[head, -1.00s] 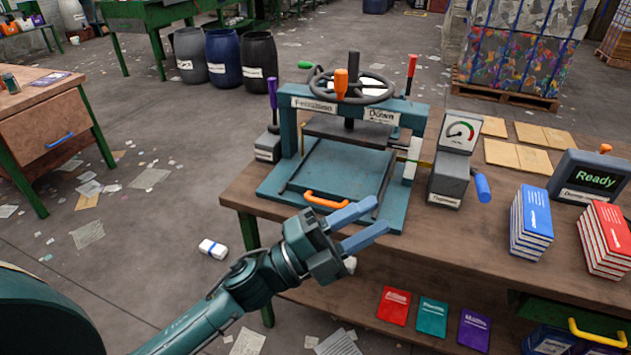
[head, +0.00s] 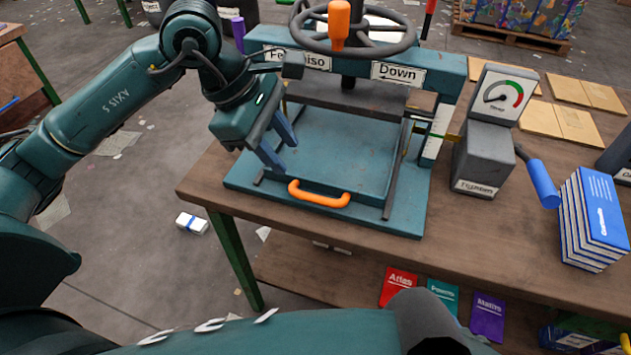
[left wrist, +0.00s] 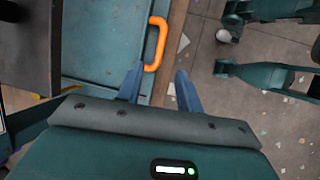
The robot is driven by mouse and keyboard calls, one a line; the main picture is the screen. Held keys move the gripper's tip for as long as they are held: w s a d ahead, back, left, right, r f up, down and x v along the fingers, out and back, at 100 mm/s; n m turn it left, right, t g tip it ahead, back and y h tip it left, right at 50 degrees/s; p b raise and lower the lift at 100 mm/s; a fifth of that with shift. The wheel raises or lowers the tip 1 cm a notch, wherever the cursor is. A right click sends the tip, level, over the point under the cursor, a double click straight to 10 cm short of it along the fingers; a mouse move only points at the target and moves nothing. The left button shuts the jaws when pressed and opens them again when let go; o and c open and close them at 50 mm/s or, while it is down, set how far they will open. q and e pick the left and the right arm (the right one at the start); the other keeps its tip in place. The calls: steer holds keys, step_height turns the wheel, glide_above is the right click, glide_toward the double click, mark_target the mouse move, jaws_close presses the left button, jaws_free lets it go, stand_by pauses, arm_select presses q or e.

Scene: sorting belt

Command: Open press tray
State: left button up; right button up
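The press tray (head: 330,150) is a flat teal plate low in the press, between dark side rails, with its rear under the dark pressing plate (head: 350,95). Its orange handle (head: 320,194) is at the front edge; it also shows in the left wrist view (left wrist: 156,44). My left gripper (head: 284,156) hangs over the tray's left front part, fingers pointing down, left of and behind the handle. In the left wrist view the blue fingers (left wrist: 158,71) are apart with nothing gripped, and the handle lies just beyond the tips. My right gripper is not visible.
A handwheel (head: 352,28) tops the press frame, labelled "Down". Right of it stand a gauge box (head: 484,158) with a blue-handled lever (head: 543,184) and a stack of blue books (head: 593,220). Table space in front of the tray is clear; the floor lies beyond its edge.

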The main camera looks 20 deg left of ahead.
mark_target(319, 198)
arm_select(q)
steer(key=x, duration=1.2)
steer(key=shift+s, duration=0.15)
steer(key=shift+c, duration=0.5)
jaws_close()
